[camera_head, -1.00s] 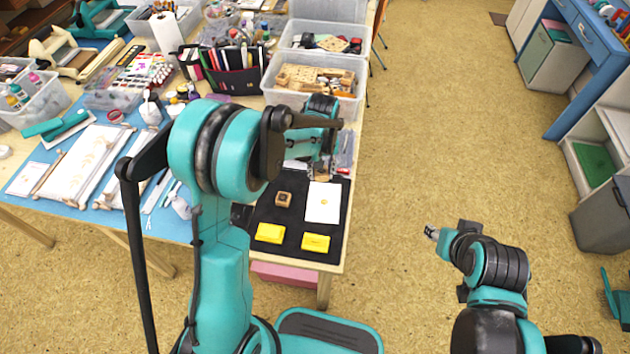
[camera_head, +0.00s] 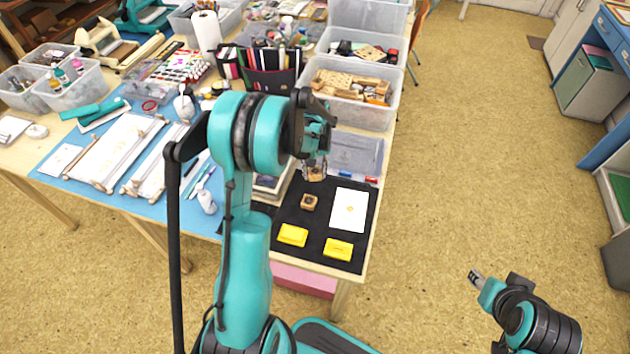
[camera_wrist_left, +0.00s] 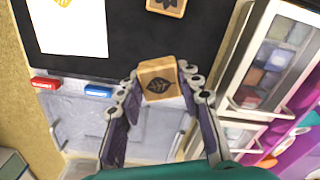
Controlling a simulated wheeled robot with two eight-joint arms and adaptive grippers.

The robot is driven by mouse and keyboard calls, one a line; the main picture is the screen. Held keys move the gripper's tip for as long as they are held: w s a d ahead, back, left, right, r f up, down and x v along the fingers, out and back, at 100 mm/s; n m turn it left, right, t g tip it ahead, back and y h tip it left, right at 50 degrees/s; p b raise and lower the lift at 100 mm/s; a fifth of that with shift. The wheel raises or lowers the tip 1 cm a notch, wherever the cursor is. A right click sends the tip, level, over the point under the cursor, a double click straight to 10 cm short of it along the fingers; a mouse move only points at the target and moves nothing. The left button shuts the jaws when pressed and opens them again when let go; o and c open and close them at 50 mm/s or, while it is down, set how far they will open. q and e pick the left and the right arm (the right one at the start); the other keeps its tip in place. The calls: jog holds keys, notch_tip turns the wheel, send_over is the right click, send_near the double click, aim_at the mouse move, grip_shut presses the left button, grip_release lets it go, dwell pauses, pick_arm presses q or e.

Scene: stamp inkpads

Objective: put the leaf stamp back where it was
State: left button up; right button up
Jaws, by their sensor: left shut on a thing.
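My left gripper (camera_head: 315,174) is shut on the leaf stamp (camera_wrist_left: 159,80), a small wooden block with a dark leaf on the face turned to the left wrist camera. In the head view the gripper is by the far edge of the black mat (camera_head: 332,222), beyond the other wooden stamp (camera_head: 309,202). That other stamp sits on the mat and shows a dark print at the top of the left wrist view (camera_wrist_left: 167,5). A white card (camera_head: 349,210) with a small yellow print lies to its right. My right gripper (camera_head: 475,278) is far from the mat, over the floor.
Two yellow inkpads (camera_head: 292,235) (camera_head: 338,249) lie at the mat's near side. A clear lidded box (camera_head: 355,153), with red and blue clips, stands beyond the mat. A bin of wooden blocks (camera_head: 350,92) stands further back. Frames and a bottle (camera_head: 206,201) are to the left.

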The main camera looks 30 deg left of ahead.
aim_at(315, 184)
pick_arm(q)
notch_tip(315, 184, down, 3)
jog(key=shift+f+b, duration=0.2)
jog(key=shift+b, duration=0.65)
jog(key=shift+f, duration=0.35)
jog(key=shift+f, duration=0.1)
jog(key=o, duration=1)
